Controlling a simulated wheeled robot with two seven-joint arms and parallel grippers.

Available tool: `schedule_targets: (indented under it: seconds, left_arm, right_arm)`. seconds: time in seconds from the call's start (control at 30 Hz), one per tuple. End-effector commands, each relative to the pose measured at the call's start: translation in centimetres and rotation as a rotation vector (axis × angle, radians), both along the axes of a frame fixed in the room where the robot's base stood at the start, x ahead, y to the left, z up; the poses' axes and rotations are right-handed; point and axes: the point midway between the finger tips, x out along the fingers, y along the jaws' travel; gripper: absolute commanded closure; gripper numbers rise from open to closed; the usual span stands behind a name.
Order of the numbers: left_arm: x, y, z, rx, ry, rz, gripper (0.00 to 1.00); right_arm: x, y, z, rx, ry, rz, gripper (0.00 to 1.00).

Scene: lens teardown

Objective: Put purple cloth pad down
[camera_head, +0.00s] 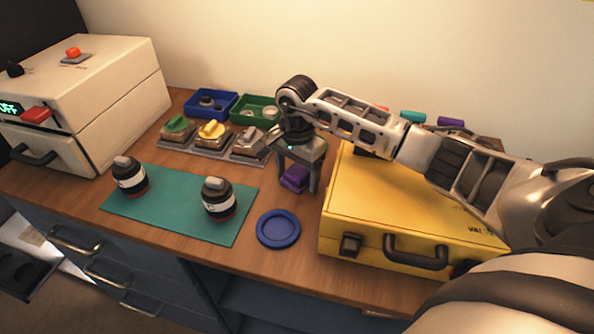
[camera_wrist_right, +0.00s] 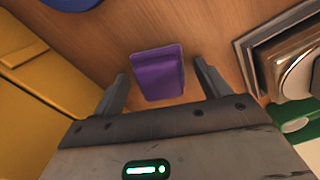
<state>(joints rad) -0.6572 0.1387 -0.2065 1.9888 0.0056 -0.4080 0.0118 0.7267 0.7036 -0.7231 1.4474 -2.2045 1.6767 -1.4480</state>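The purple cloth pad (camera_head: 295,178) is a small block lying on the wooden table, between the teal mat and the yellow case. My right gripper (camera_head: 297,182) is above it, pointing down, with one finger on each side. In the right wrist view the purple pad (camera_wrist_right: 158,74) sits between the spread fingers of my right gripper (camera_wrist_right: 162,84), with a visible gap on both sides. The gripper is open and does not appear to touch the pad. My left gripper is not in view.
The yellow case (camera_head: 375,215) stands close on the right. A blue round dish (camera_head: 278,229) lies in front, beside the teal mat (camera_head: 165,213) with two lenses (camera_head: 219,201). Blue (camera_head: 190,107) and green (camera_head: 243,118) trays and a row of colored-topped blocks (camera_head: 212,133) are behind left.

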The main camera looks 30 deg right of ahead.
Motion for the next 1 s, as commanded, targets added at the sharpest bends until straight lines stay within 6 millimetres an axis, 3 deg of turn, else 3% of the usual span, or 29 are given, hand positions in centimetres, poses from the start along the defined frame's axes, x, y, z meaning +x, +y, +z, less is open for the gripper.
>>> schedule_targets:
  seconds: [0.4, 0.8, 1.0]
  left_arm:
    - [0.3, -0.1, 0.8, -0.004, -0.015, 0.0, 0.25]
    - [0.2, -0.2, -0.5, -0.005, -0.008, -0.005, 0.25]
    - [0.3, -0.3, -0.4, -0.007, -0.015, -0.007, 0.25]
  right_arm:
    - [0.1, 0.0, 1.1, 0.0, -0.004, 0.0, 0.25]
    - [0.1, 0.0, 9.2, -0.001, -0.006, 0.001, 0.25]
    - [0.0, 0.0, 11.8, 0.0, -0.001, -0.001, 0.25]
